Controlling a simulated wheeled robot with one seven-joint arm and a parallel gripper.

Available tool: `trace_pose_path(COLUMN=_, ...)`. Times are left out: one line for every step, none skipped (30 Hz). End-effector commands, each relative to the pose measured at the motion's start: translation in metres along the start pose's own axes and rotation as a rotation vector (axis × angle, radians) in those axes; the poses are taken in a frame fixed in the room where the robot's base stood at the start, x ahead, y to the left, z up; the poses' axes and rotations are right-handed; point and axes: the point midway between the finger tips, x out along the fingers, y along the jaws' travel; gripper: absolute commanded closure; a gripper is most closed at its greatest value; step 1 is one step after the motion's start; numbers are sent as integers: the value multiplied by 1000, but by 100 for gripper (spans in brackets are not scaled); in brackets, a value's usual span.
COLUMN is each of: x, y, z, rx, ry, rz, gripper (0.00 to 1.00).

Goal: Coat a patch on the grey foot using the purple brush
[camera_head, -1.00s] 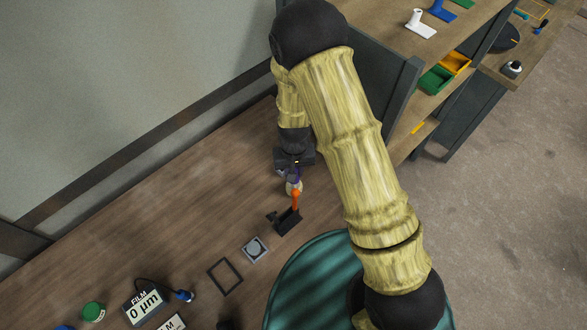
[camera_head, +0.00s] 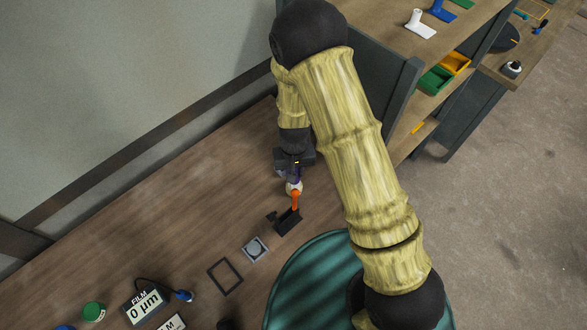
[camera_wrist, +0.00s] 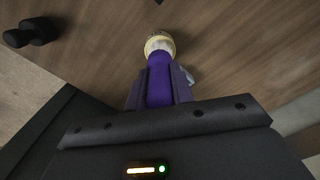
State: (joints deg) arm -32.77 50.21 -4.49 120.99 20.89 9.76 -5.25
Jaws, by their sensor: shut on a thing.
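The purple brush (camera_wrist: 158,78) is held between the fingers of my gripper (camera_wrist: 158,96), which is shut on its handle. Its pale, cream head (camera_wrist: 160,43) points away from the gripper, over the wooden table. In the head view my gripper (camera_head: 293,166) and the brush (camera_head: 294,177) are above the table, just behind a black holder. A small grey square piece with a round grey face (camera_head: 255,249) lies on the table, apart from the brush; it may be the grey foot, but I cannot be sure. Whether the brush head touches anything is unclear.
An orange-handled tool (camera_head: 295,200) stands in the black holder (camera_head: 287,222), very close to the brush. A dark square frame (camera_head: 225,277), a film gauge (camera_head: 145,307) and a green-lidded jar (camera_head: 94,311) lie lower left. A shelf (camera_head: 390,95) stands at right.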

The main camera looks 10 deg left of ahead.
Motion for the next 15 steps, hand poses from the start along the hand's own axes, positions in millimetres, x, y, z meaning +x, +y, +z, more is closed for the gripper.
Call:
trace_pose_path(x=-6, y=0, z=0, rx=0, ry=1, rz=0, gripper=100)
trace_pose_path(x=-8, y=0, z=0, rx=0, ry=2, rz=0, gripper=100)
trace_pose_path(x=-11, y=0, z=-1, rx=0, ry=2, rz=0, gripper=100)
trace_pose_path(x=-13, y=0, z=-1, rx=0, ry=3, rz=0, gripper=100)
trace_pose_path(x=-16, y=0, z=-1, rx=0, ry=3, rz=0, gripper=100)
trace_pose_path(x=-18, y=0, z=-1, rx=0, ry=3, rz=0, gripper=100)
trace_pose_path(x=-20, y=0, z=-1, rx=-1, ry=3, rz=-1, gripper=100)
trace_pose_path(x=-22, y=0, z=-1, rx=-1, ry=4, rz=-1, gripper=100)
trace_pose_path(x=-25, y=0, z=-1, rx=-1, ry=4, rz=-1, gripper=100)
trace_pose_path(x=-27, y=0, z=-1, rx=-1, ry=4, rz=0, gripper=100)
trace_pose_path(x=-29, y=0, z=-1, rx=-1, ry=4, rz=0, gripper=100)
trace_pose_path(x=-31, y=0, z=-1, rx=-1, ry=4, rz=0, gripper=100)
trace_pose_path(x=-33, y=0, z=-1, rx=-1, ry=4, rz=0, gripper=100)
trace_pose_path(x=-35, y=0, z=-1, rx=-1, ry=4, rz=0, gripper=100)
trace_pose_path(x=-38, y=0, z=-1, rx=-1, ry=4, rz=0, gripper=100)
